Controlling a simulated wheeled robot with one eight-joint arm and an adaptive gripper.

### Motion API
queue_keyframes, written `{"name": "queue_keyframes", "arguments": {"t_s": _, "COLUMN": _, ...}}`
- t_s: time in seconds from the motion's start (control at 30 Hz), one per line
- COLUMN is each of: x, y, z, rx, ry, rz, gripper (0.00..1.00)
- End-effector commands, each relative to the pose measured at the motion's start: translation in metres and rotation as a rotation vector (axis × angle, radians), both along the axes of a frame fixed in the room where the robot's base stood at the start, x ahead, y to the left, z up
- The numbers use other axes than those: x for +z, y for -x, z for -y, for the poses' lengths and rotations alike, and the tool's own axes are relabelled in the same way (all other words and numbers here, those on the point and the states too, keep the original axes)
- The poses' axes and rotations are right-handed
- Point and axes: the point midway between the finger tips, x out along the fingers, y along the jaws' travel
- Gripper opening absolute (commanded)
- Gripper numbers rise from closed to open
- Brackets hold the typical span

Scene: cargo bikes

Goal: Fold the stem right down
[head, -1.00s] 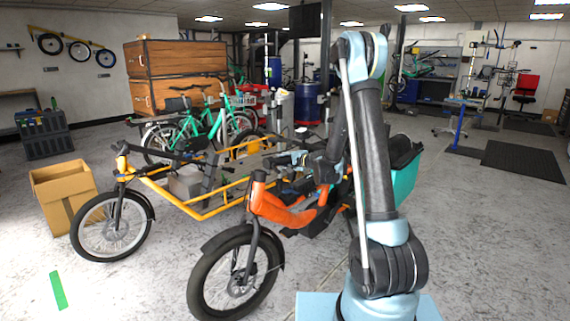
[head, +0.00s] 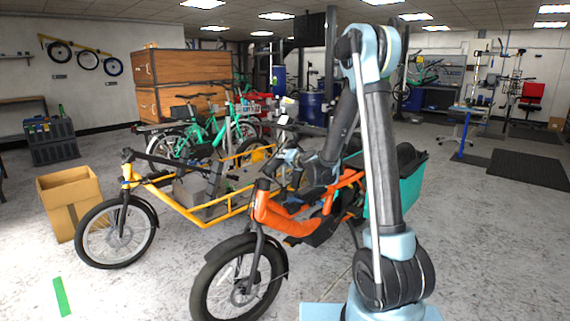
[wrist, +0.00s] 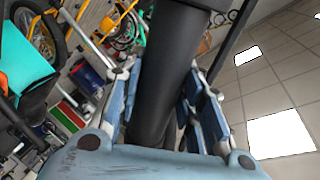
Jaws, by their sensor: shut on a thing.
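The orange cargo bike (head: 285,217) stands in front of me in the head view, its front wheel towards me. Its dark stem rises from the head tube and leans back to the right, so it is tilted. My gripper (head: 289,157) is at the stem, above the orange frame. In the wrist view a thick black tube, the stem (wrist: 168,75), runs between the blue-grey finger pads of my gripper (wrist: 160,110), which is shut on it. The fingers and arm partly hide the stem and handlebar, so the exact fold angle cannot be told.
A yellow cargo bike (head: 195,206) stands close on the left. A cardboard box (head: 70,202) is beyond it, and a green strip (head: 62,296) lies on the floor. A teal box (head: 400,185) sits at the orange bike's rear.

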Motion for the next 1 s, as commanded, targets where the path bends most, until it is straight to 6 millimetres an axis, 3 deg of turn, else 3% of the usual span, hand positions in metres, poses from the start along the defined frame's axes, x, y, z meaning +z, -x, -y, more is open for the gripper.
{"name": "queue_keyframes", "arguments": {"t_s": 0.73, "x": 0.0039, "y": 0.0089, "z": -0.0100, "rx": 0.016, "ry": 0.068, "rz": 0.057, "gripper": 0.00}}
{"name": "queue_keyframes", "arguments": {"t_s": 0.77, "x": 0.0038, "y": 0.0089, "z": -0.0100, "rx": 0.016, "ry": 0.068, "rz": 0.057, "gripper": 0.40}}
{"name": "queue_keyframes", "arguments": {"t_s": 0.8, "x": 0.0039, "y": 0.0089, "z": -0.0100, "rx": 0.016, "ry": 0.068, "rz": 0.057, "gripper": 0.49}}
{"name": "queue_keyframes", "arguments": {"t_s": 0.83, "x": 0.0039, "y": 0.0086, "z": -0.0097, "rx": 0.015, "ry": 0.068, "rz": 0.058, "gripper": 0.54}}
{"name": "queue_keyframes", "arguments": {"t_s": 1.0, "x": 0.0044, "y": 0.0073, "z": -0.0083, "rx": 0.011, "ry": 0.066, "rz": 0.059, "gripper": 0.54}}
